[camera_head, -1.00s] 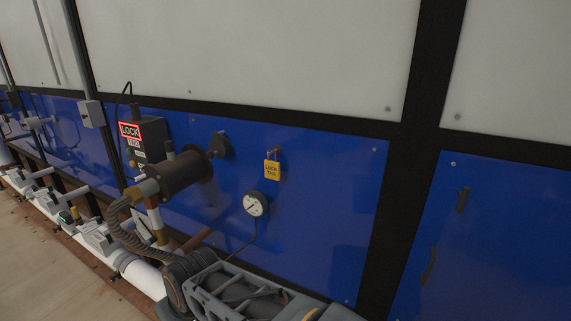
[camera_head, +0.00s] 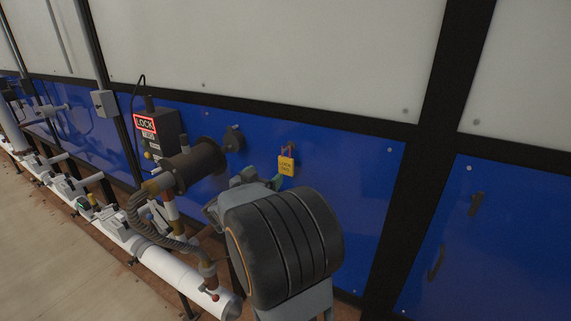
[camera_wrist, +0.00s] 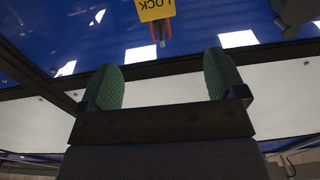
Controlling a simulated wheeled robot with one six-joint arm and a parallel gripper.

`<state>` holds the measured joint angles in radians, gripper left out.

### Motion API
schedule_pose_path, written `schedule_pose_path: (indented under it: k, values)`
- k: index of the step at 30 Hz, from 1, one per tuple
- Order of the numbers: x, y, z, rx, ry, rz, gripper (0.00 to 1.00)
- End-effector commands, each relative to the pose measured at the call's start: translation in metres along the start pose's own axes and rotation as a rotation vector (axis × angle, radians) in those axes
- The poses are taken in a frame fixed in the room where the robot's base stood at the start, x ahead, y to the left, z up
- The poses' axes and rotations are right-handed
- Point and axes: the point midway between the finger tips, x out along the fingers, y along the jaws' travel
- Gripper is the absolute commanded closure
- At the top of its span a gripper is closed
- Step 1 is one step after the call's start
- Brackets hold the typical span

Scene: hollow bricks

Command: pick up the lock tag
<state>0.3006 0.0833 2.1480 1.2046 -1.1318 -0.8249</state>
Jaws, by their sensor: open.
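The lock tag (camera_head: 286,166) is a small yellow tag with dark print. It hangs from a reddish shackle or hook on the blue wall panel, right of the middle in the head view. In the wrist view the lock tag (camera_wrist: 155,9) is upside down at the top edge, partly cut off, with its hook below it. My gripper (camera_wrist: 162,76) is open and empty, with two green textured fingers spread apart. The tag is beyond the fingertips, not between them. In the head view my wrist hides most of the gripper, close below and left of the tag.
A dark cylinder (camera_head: 193,167) with a ribbed hose sticks out left of the tag. A black box with a red-framed LOCK sign (camera_head: 145,123) stands further left. A white pipe (camera_head: 175,275) runs low along the wall.

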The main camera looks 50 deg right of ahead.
Motion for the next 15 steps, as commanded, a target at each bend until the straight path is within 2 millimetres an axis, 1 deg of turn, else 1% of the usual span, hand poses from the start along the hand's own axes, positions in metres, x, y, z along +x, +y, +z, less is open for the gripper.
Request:
schedule_pose_path:
  k: [4,9,12,15]
  values:
    - [0.027,0.006,-0.001,-0.007,0.003,0.031,0.11]
    - [0.056,0.006,-0.001,-0.006,0.004,0.028,0.11]
    - [0.069,0.005,-0.002,-0.005,0.005,0.025,0.11]
    - [0.076,0.005,-0.001,-0.005,0.005,0.024,0.11]
